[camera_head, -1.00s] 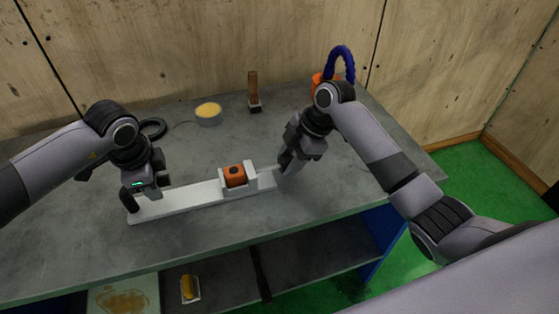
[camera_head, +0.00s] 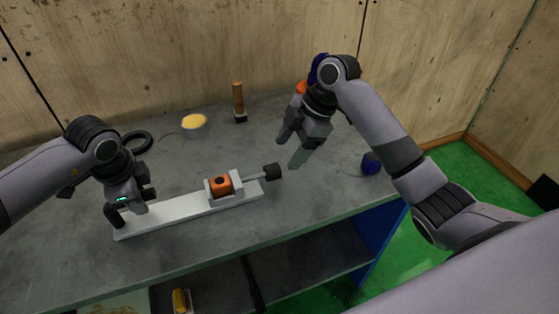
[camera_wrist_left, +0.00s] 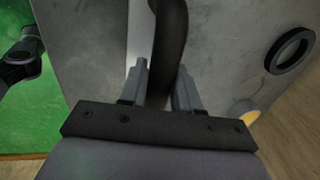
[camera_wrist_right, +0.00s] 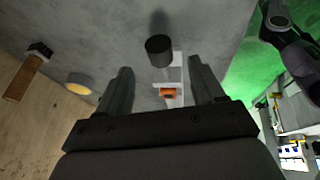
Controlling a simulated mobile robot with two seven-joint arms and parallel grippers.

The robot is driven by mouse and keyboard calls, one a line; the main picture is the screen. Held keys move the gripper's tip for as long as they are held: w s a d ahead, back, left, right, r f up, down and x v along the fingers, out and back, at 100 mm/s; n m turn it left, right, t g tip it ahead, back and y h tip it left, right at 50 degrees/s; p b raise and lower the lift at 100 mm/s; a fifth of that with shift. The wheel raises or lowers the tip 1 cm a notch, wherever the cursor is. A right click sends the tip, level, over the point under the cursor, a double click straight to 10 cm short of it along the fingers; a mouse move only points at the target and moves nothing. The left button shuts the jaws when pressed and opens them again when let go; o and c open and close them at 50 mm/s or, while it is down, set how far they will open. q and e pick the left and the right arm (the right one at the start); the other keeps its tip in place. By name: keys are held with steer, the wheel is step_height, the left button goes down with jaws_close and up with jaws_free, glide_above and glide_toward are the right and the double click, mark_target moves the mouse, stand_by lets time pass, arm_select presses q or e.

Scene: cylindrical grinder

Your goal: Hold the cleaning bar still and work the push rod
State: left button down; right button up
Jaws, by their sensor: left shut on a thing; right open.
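The white cleaning bar (camera_head: 180,209) lies on the grey table. A black handle stands at its left end and also shows in the left wrist view (camera_wrist_left: 169,40). My left gripper (camera_head: 128,208) is shut on this handle. The push rod (camera_head: 257,176) sticks out of the right end, past an orange block (camera_head: 220,184) in a white holder, and ends in a black knob (camera_head: 272,171). My right gripper (camera_head: 292,144) is open and empty, behind and above the knob. In the right wrist view the knob (camera_wrist_right: 159,50) shows between the spread fingers, apart from them.
A brush with a wooden handle (camera_head: 238,98), a yellow-topped round tin (camera_head: 194,122) and a black ring (camera_head: 136,142) stand toward the back. A blue round thing (camera_head: 371,163) is near the right edge. A shelf (camera_head: 215,286) lies below. The table front is clear.

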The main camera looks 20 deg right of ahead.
steer(key=v, duration=0.5)
arm_select(q)
steer(key=c, duration=0.7)
jaws_free()
steer(key=r, duration=0.4)
steer(key=s+r, duration=0.1)
steer(key=r, duration=0.3)
steer(key=s+r, duration=0.1)
steer(key=r, duration=0.2)
steer(key=shift+s+r, duration=0.2)
steer(key=shift+r, duration=0.2)
steer(key=shift+d, duration=0.15)
arm_select(e)
steer(key=shift+d, duration=0.1)
